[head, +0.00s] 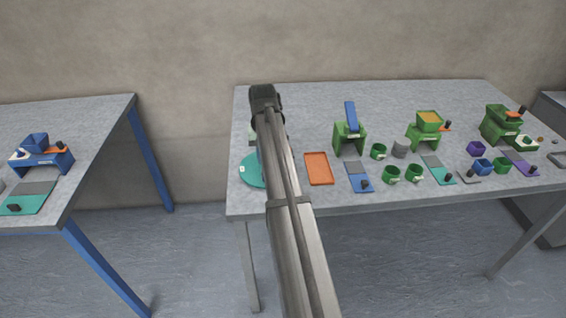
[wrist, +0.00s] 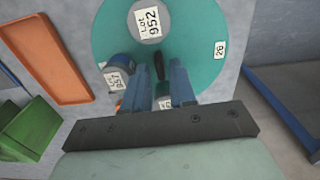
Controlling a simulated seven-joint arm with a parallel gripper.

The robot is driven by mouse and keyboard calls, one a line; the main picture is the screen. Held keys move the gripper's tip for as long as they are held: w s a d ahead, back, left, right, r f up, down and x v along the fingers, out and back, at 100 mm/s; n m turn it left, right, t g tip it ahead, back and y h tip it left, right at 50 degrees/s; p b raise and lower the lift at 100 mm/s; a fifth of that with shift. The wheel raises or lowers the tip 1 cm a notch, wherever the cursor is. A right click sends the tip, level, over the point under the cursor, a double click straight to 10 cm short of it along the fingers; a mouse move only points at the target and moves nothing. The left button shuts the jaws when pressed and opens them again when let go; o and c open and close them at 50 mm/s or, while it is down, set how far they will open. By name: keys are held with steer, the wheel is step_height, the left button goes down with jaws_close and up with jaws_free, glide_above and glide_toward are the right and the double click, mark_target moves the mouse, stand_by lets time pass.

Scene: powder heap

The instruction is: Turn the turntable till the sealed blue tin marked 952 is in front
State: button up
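The teal turntable (wrist: 205,70) fills the middle of the wrist view; in the head view its left part (head: 252,172) shows beside my arm. A blue-grey tin marked 957 (wrist: 117,68) sits at the left. Another labelled tin (wrist: 165,102) is mostly hidden behind my gripper. My gripper (wrist: 160,78) is over the turntable, its two blue fingers apart, with a dark upright handle (wrist: 162,92) seen between them. Contact with it cannot be told.
An orange tray (head: 319,168) lies right of the turntable. Green stands (head: 349,137), several green cups (head: 391,174) and coloured mats cover the table (head: 300,97) further right. A second table (head: 95,115) stands at left, across a gap.

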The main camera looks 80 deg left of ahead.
steer(key=shift+r, duration=3.8)
